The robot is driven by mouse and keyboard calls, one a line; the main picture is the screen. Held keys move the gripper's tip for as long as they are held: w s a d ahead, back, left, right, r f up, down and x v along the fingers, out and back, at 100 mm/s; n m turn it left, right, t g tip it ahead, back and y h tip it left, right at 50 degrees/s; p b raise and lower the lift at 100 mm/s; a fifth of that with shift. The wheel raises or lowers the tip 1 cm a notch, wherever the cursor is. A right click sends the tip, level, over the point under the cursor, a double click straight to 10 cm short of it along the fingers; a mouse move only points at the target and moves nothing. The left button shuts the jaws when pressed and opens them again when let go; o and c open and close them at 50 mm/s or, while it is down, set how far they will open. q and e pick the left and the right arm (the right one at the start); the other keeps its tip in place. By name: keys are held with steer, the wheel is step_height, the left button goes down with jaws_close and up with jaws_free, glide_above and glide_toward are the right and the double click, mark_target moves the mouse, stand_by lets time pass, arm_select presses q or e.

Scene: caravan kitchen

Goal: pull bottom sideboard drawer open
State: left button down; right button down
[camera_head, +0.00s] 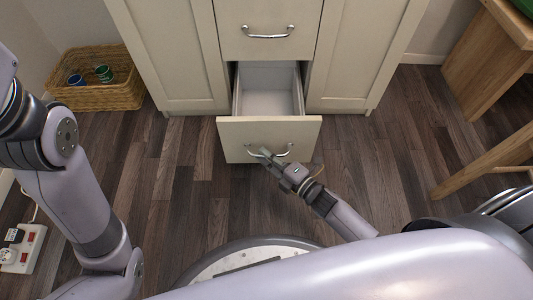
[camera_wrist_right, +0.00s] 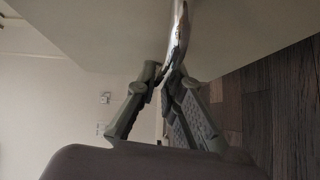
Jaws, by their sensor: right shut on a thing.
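The bottom sideboard drawer (camera_head: 232,138) is pulled well out from the cream sideboard (camera_head: 190,50), and its pale, empty inside shows. My right gripper (camera_head: 264,154) is at the curved metal handle (camera_head: 285,153) on its front, shut on the left part of that handle. In the right wrist view the two fingers (camera_wrist_right: 163,75) meet at the handle (camera_wrist_right: 179,35), with the drawer front behind it. My left arm comes in from the left in the head view; its gripper is out of the picture.
A wicker basket (camera_head: 95,98) with two small cups stands left of the sideboard. Wooden furniture (camera_head: 490,65) stands at the right. A white power strip (camera_head: 22,250) lies at the lower left. My base is close in front of the drawer. Bare floor lies on both sides.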

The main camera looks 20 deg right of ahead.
steer(key=c, duration=1.7)
jaws_free()
steer(key=shift+s+d, duration=0.1)
steer(key=v, duration=1.1)
steer(key=shift+s+d, duration=0.15)
steer(key=shift+s, duration=0.15)
